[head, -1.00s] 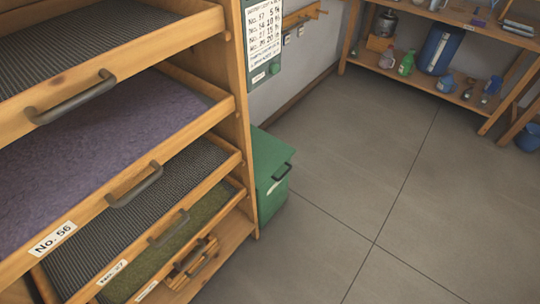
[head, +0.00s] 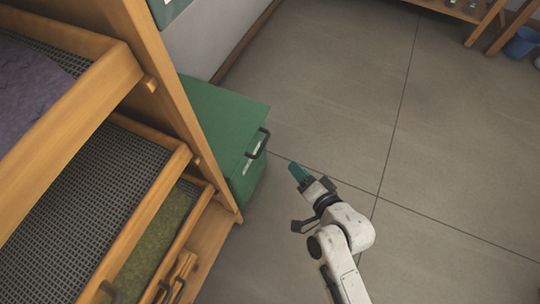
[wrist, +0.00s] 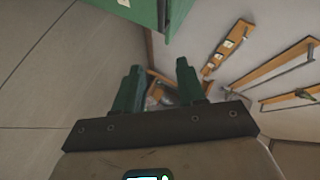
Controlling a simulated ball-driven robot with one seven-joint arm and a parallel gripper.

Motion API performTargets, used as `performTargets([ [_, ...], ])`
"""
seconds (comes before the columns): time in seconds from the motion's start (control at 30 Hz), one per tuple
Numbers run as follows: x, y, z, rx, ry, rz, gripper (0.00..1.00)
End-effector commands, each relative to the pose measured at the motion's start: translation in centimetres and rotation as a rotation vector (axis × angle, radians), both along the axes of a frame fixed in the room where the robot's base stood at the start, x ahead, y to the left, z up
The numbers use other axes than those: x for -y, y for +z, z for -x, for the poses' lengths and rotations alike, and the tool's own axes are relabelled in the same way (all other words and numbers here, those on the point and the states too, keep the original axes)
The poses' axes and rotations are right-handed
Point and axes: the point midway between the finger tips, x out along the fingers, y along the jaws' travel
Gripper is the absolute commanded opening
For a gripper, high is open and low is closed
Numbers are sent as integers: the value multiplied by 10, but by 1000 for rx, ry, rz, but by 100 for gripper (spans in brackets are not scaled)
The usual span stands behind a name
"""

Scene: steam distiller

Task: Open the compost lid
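The green compost bin (head: 213,125) stands on the floor beside the wooden rack, its lid down. A dark bar handle (head: 257,144) and a white label are on the side facing right. My gripper (head: 299,173) is in the air to the right of the bin and a little below the handle in the picture, apart from it. In the wrist view my gripper (wrist: 159,82) shows two green fingers spread apart with nothing between them. Part of the green bin (wrist: 112,10) shows at the top of that view, with a piece of the dark handle (wrist: 166,14).
The wooden rack (head: 150,90) with mesh trays stands close on the bin's left. Open grey floor (head: 340,90) lies to the right. A blue bucket (head: 521,42) is at the far right. Wooden wall rails (wrist: 229,47) show in the wrist view.

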Motion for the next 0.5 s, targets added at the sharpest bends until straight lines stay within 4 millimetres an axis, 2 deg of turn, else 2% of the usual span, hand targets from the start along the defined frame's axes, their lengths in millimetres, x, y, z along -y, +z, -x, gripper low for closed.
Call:
performTargets([
  [0.03, -16, -30, -6, 25, -16, -89, 40],
  [0.2, -51, -64, -19, 92, -101, -410, 40],
  [0.33, -65, -82, -22, 124, -156, -607, 40],
  [0.5, -70, -92, -22, 148, -199, -755, 40],
])
